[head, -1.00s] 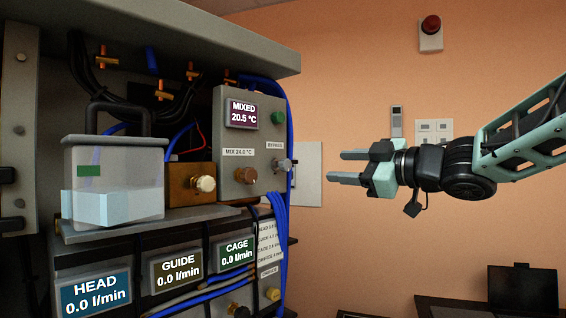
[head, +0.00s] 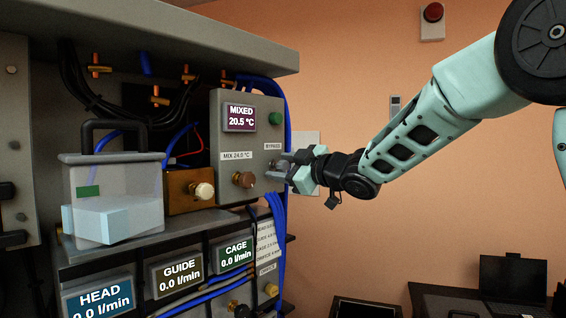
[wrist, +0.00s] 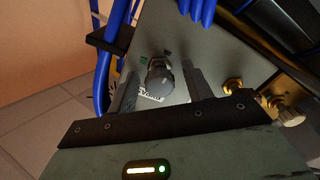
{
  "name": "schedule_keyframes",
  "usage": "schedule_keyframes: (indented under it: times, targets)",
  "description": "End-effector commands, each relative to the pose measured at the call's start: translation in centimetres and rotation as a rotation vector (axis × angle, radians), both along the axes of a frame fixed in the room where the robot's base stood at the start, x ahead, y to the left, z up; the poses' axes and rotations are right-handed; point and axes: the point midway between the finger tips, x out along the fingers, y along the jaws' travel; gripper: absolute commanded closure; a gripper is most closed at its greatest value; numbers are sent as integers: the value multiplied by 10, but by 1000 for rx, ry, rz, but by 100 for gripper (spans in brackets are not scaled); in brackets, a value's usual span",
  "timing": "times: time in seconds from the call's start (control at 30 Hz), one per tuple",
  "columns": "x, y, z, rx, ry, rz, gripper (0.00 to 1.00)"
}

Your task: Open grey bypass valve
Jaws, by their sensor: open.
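The grey bypass valve (wrist: 160,78) is a round knob on the grey control box (head: 228,188), under the BYPASS label. In the wrist view it lies between the two fingers of my gripper (wrist: 160,71), one on each side. The gripper is open, with a visible gap between the knob and the right finger; contact on the left is hard to tell. In the head view my gripper (head: 279,166) is at the box's right side, and its fingers mostly hide the valve.
A brown mix knob (head: 243,180) sits left of the valve, and a green button (head: 275,118) above it. Blue hoses (head: 279,235) run close below and beside the box. A clear tank (head: 115,195) stands at left. Open room lies to the right.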

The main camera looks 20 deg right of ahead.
Motion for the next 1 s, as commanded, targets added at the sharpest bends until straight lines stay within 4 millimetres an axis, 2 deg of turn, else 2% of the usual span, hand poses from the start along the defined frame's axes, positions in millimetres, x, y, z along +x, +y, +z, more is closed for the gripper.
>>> schedule_keyframes:
  times: [0.27, 0.37, 0.43, 0.47, 0.77, 1.0]
  targets:
    - [1, 1, 0, 0, -1, -1, 50]
    - [1, 1, 0, 0, 0, 0, 72]
    - [1, 1, 0, 0, 0, 0, 92]
    - [1, 1, 0, 0, 0, 0, 95]
    - [1, 1, -2, -21, -12, 0, 94]
    - [1, 0, -5, -120, -72, -2, 94]
